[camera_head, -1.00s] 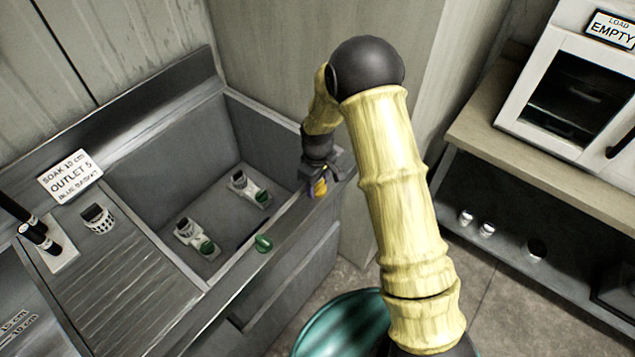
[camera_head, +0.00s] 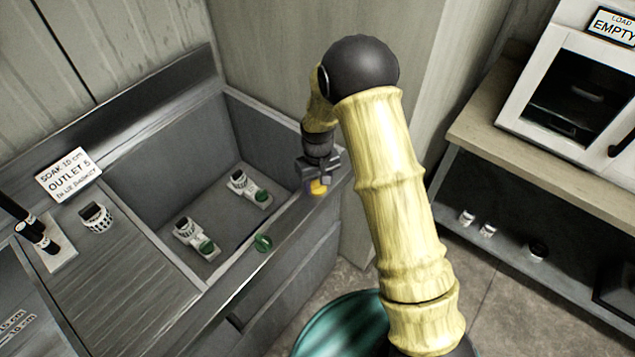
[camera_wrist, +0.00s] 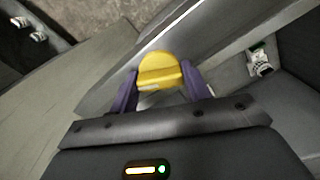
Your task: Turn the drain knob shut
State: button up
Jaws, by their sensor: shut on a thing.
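The drain knob is most likely the yellow knob (camera_wrist: 158,71) on the sink's front rim; it also shows in the head view (camera_head: 319,188) under my gripper (camera_head: 318,178). In the wrist view my gripper (camera_wrist: 162,88) has its two purple fingers on either side of the yellow knob, shut on it. The knob's raised grip bar runs roughly across the picture between the fingers. The sink basin (camera_head: 165,165) is behind the rim.
Two white fittings with green ends lie in the basin, one at left (camera_head: 188,233) and one at right (camera_head: 240,184). A teal round container (camera_head: 335,325) stands on the floor in front. A bench with a white cabinet (camera_head: 570,90) is at right.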

aim_at(318, 182)
jog(key=m, duration=0.6)
jog(key=m+p, duration=0.1)
jog(key=m, duration=0.5)
jog(key=shift+m, duration=0.4)
jog(key=shift+w, duration=0.1)
jog(key=o, duration=1)
jog(key=shift+c, duration=0.2)
jog(key=shift+r, duration=0.1)
notch_tip(318, 182, up, 17)
jog(key=b, duration=0.2)
jog(key=shift+r, duration=0.15)
